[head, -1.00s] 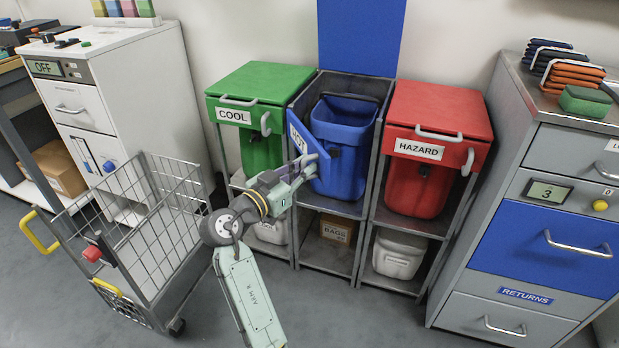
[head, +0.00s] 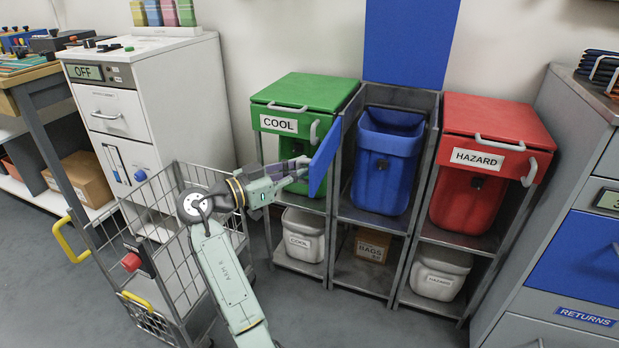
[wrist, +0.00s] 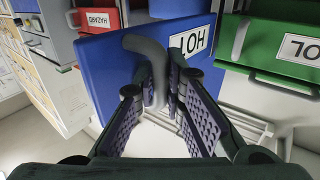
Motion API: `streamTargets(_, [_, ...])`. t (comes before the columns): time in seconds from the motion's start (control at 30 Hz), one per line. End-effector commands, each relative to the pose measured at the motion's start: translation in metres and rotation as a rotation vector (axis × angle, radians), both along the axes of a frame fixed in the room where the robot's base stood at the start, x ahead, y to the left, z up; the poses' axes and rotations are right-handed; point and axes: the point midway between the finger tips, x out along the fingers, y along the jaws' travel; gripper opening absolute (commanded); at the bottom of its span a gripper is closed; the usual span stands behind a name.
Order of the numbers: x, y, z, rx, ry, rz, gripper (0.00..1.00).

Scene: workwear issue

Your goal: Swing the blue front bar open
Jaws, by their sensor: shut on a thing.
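The blue front bar (head: 322,160) of the middle bin stand is swung out at its left side, seen nearly edge-on in the head view. In the wrist view the bar (wrist: 110,65) shows its HOT label and a grey handle (wrist: 152,62). My gripper (head: 302,168) is at the bar's outer face in the head view. In the wrist view my gripper (wrist: 158,88) is shut on the grey handle, with a finger on each side of it. The blue bin (head: 385,165) stands in the middle bay, its front uncovered. The blue lid (head: 410,40) stands up against the wall.
The green COOL stand (head: 305,100) is left of the bar and close to it. The red HAZARD stand (head: 490,130) is on the right. A wire cart (head: 165,275) stands by my arm. Open floor lies in front of the stands.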

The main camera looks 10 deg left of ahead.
Motion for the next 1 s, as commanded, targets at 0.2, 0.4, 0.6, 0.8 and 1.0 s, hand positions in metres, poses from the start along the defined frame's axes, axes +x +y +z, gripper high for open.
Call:
streamTargets(0.2, [0.007,0.014,-0.002,-0.003,0.005,0.004,0.00])
streamTargets(0.4, [0.009,0.018,-0.001,-0.003,0.004,0.004,0.00])
streamTargets(0.6, [0.009,0.019,-0.001,-0.003,0.004,0.004,0.00])
streamTargets(0.8, [0.009,0.019,-0.001,-0.002,0.005,0.004,0.12])
streamTargets(1.0, [0.009,0.018,-0.001,-0.001,0.003,0.003,0.20])
